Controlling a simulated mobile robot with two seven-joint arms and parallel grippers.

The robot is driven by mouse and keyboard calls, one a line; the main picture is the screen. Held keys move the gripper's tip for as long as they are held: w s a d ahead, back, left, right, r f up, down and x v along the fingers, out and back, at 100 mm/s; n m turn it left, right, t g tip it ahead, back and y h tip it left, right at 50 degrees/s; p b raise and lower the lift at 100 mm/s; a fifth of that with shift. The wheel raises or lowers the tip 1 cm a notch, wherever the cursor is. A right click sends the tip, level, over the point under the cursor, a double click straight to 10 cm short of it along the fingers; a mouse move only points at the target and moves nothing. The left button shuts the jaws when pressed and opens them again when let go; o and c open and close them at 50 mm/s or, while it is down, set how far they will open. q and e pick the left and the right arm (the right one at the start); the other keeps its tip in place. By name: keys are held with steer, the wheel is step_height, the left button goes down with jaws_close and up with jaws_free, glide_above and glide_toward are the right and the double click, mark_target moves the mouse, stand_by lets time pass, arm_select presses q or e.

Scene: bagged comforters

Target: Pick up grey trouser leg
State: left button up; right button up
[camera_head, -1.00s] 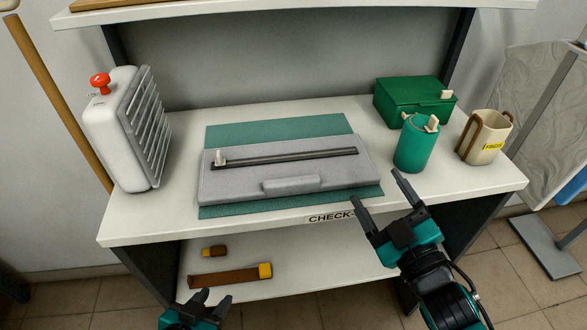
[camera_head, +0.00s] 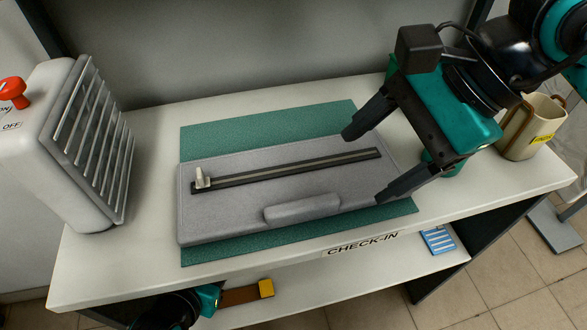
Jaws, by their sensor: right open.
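The grey trouser leg (camera_head: 235,220) appears as a flat grey piece with a dark lengthwise strip, a pale slider at its left end and a padded tab at the front. It lies on a green mat (camera_head: 265,130) on the white table. My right gripper (camera_head: 367,165) is open and empty over its right end, with one fingertip towards the back and one towards the front. I cannot tell whether the fingertips touch it. My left gripper (camera_head: 207,299) shows only in part at the bottom, below the tabletop edge; its fingers are hidden.
A white heater-like box (camera_head: 65,140) with a red knob stands at the left. A brown strip with a yellow end (camera_head: 265,289) lies on the lower shelf.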

glide_above(313, 202)
steer(key=d, duration=0.3)
steer(key=f, duration=0.6)
steer(key=shift+s+f, duration=0.15)
steer(key=shift+s, duration=0.2)
steer(key=shift+w+x, duration=0.2)
steer(key=shift+x, duration=1.15)
steer(key=shift+w+x, duration=0.15)
steer(key=shift+x, duration=1.15)
steer(key=shift+c, duration=0.3)
steer(key=c, duration=1.2)
steer(key=shift+c, duration=0.2)
